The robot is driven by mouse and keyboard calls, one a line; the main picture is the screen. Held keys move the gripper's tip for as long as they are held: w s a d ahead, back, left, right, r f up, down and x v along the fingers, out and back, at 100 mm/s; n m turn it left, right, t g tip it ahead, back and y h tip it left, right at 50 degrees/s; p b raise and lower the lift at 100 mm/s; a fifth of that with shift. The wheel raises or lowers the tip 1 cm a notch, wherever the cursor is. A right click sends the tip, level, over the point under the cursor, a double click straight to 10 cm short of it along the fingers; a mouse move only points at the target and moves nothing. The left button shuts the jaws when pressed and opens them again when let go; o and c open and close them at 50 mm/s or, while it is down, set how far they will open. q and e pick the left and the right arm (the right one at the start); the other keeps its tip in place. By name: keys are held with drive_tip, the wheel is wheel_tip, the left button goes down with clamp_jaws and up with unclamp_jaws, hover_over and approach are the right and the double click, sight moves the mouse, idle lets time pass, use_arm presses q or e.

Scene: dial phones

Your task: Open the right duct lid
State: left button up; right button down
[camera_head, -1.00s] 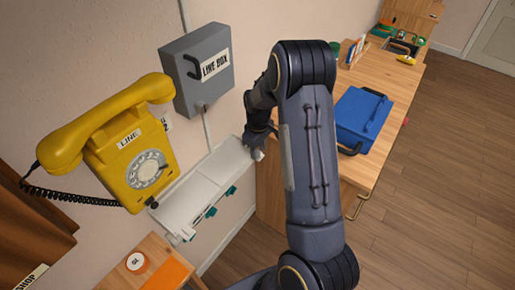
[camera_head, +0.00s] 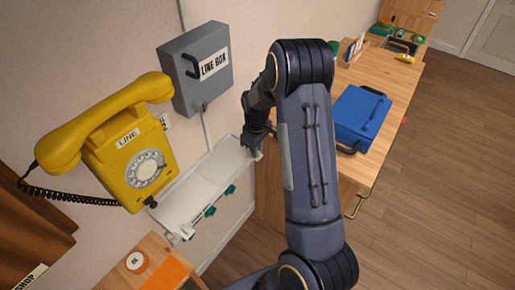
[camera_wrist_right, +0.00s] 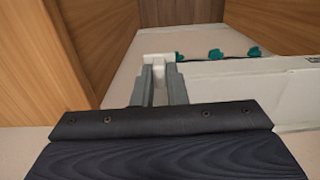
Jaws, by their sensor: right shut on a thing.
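The white duct (camera_head: 190,196) runs along the wall below the phone and the line box. Its right lid, a pale flat strip (camera_head: 218,168), ends at my right gripper (camera_head: 254,147). In the right wrist view my right gripper (camera_wrist_right: 158,68) has its two grey fingers shut on a small white tab (camera_wrist_right: 156,58) at the end of the lid. The pale lid face (camera_wrist_right: 250,70) stretches to the right there. Teal clips (camera_wrist_right: 215,54) show beyond it, also in the head view (camera_head: 230,189). How far the lid stands open is hard to tell. My left gripper is out of view.
A yellow dial phone (camera_head: 135,160) hangs on the wall at left. The grey line box (camera_head: 195,68) is above the duct. A wooden desk (camera_head: 385,140) with a blue case (camera_head: 360,115) stands to the right. A small wooden surface (camera_head: 150,262) is at the bottom left.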

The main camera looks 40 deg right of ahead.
drive_tip(key=s+a, duration=0.1)
drive_tip(key=a, duration=0.4)
drive_tip(key=s+a, duration=0.2)
drive_tip(key=a, duration=0.4)
drive_tip(key=s+a+b, duration=0.1)
drive_tip(key=s+a, duration=0.1)
drive_tip(key=a, duration=0.4)
drive_tip(key=c, duration=1.4)
unclamp_jaws()
drive_tip(key=shift+c, duration=0.2)
drive_tip(key=shift+w+r, duration=0.1)
wheel_tip(320, 180, up, 8)
hover_over(222, 185)
drive_tip(key=s+a, duration=0.1)
drive_tip(key=s, duration=0.1)
drive_tip(key=shift+s, duration=0.2)
drive_tip(key=shift+f, duration=0.2)
